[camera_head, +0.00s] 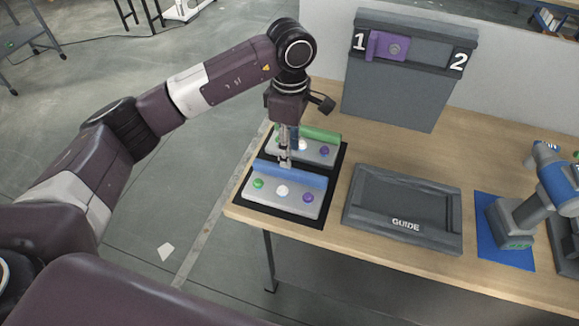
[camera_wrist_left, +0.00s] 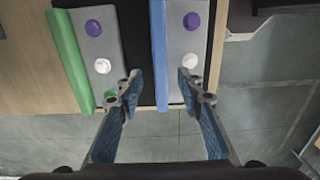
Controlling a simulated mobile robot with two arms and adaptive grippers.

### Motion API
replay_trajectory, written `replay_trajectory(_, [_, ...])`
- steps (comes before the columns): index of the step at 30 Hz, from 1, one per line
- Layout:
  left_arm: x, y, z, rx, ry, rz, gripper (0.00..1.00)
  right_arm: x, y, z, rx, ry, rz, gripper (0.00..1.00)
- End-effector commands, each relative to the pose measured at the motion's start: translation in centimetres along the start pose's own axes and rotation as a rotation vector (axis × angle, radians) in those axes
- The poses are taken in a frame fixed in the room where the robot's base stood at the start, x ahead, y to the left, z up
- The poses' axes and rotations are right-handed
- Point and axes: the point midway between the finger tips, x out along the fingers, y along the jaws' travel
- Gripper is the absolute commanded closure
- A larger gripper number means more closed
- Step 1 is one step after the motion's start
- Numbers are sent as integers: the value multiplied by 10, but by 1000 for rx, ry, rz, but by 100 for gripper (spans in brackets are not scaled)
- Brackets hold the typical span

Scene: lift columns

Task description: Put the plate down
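Two grey plates lie on a black mat (camera_head: 240,194) at the left end of the table. The near plate (camera_head: 268,189) has a blue raised bar (camera_head: 300,175) and green, white and purple dots. The far plate (camera_head: 325,157) has a green bar (camera_head: 320,134). My left gripper (camera_head: 285,161) points down at the near plate's blue bar and hides part of the far plate. In the left wrist view my left gripper (camera_wrist_left: 160,84) is open. Its fingers are on either side of the blue bar (camera_wrist_left: 158,50) with gaps to both sides. My right gripper is not in view.
A dark grey tray marked GUIDE (camera_head: 405,247) lies right of the mat. A grey panel (camera_head: 395,95) with slots 1 and 2 stands behind, a purple piece (camera_head: 387,46) at 1. A blue and grey device (camera_head: 520,210) stands on a blue mat at the right.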

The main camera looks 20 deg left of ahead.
Motion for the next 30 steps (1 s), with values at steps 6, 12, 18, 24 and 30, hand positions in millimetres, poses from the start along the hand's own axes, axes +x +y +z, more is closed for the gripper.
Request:
replay_trajectory(6, [-33, 1, 0, 0, -1, 2, 66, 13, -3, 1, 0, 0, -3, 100])
replay_trajectory(12, [-44, 0, 0, 0, 0, -1, 66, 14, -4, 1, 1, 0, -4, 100])
replay_trajectory(18, [-44, 0, 0, 0, 0, -1, 66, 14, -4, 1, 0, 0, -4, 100])
replay_trajectory(24, [-44, 0, 0, 0, 0, -1, 66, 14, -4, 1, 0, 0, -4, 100])
replay_trajectory(30, [-44, 0, 0, 0, 0, -1, 66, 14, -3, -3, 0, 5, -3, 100])
